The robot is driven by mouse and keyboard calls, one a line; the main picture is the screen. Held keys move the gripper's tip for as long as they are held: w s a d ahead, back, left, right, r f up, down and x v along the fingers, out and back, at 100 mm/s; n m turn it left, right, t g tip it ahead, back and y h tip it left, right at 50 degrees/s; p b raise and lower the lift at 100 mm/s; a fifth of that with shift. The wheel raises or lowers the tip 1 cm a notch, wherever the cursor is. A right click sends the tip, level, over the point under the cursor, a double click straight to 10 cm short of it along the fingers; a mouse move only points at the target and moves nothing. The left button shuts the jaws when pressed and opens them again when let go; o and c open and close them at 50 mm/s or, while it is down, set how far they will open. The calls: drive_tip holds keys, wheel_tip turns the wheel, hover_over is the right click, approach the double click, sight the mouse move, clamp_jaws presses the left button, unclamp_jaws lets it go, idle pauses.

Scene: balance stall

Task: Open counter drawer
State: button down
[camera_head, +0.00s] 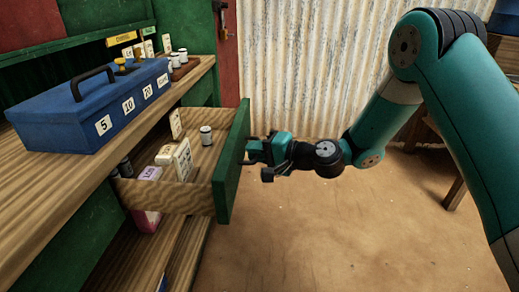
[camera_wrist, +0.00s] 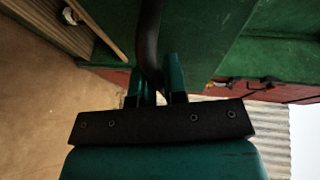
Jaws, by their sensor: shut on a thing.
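The counter drawer (camera_head: 166,196) is pulled well out from under the wooden counter. Its green front (camera_head: 234,160) faces right, towards my arm. My gripper (camera_head: 252,152) is at the outer side of this front. In the wrist view my gripper (camera_wrist: 155,88) has its fingers on either side of a dark curved handle (camera_wrist: 149,40) and is shut on it. The handle is hidden behind the fingers in the head view. Inside the drawer are a grey-topped cylinder (camera_head: 206,136), pale labelled blocks (camera_head: 182,160) and small dark cylinders (camera_head: 125,168).
A blue box (camera_head: 92,110) with a black handle and number labels stands on the counter (camera_head: 60,170). Several small weights (camera_head: 180,58) stand behind it. A pink item (camera_head: 146,220) is below the drawer. The brown floor (camera_head: 320,235) right of the drawer is clear.

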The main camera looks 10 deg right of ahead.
drive_tip(key=shift+d, duration=0.25)
drive_tip(key=c, duration=1.2)
unclamp_jaws()
drive_tip(key=v, duration=1.7)
drive_tip(key=shift+s+d, duration=0.15)
drive_tip(key=shift+s, duration=0.1)
